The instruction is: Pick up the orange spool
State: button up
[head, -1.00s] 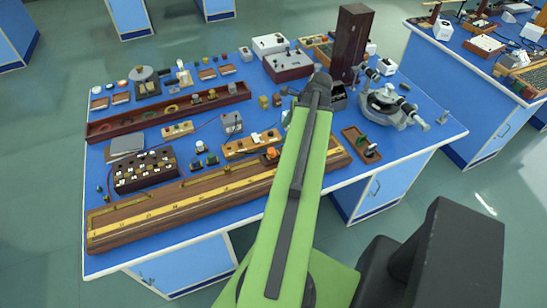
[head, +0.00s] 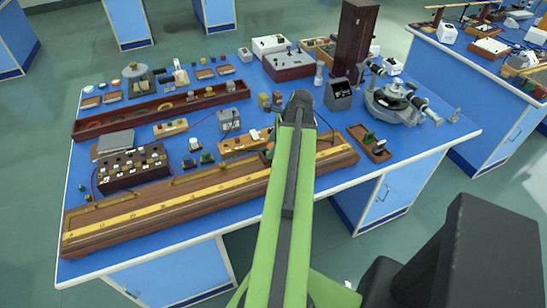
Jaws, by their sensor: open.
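I cannot make out the orange spool now. The small orange-topped thing that showed on the long wooden rail bench (head: 150,211), just left of my arm, is now covered by the arm. Only part of a brown carriage (head: 266,154) shows there at the arm's left edge. My gripper (head: 302,98) is at the far end of my green arm, over the middle of the blue bench. Its dark end is seen from behind and its fingers are mostly hidden. It is open, and I see nothing held.
A long dark wooden tray (head: 160,112) lies across the bench's left half. A dark socket box (head: 133,167) stands in front of it. A tall dark wooden case (head: 356,40) rises at the back. A grey spectrometer (head: 396,102) stands at the right. Bare blue top shows at the right corner.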

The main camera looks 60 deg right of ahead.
grip_shut()
dwell(0.3)
jog(key=shift+r+p, duration=0.1)
jog(key=shift+p, duration=0.25)
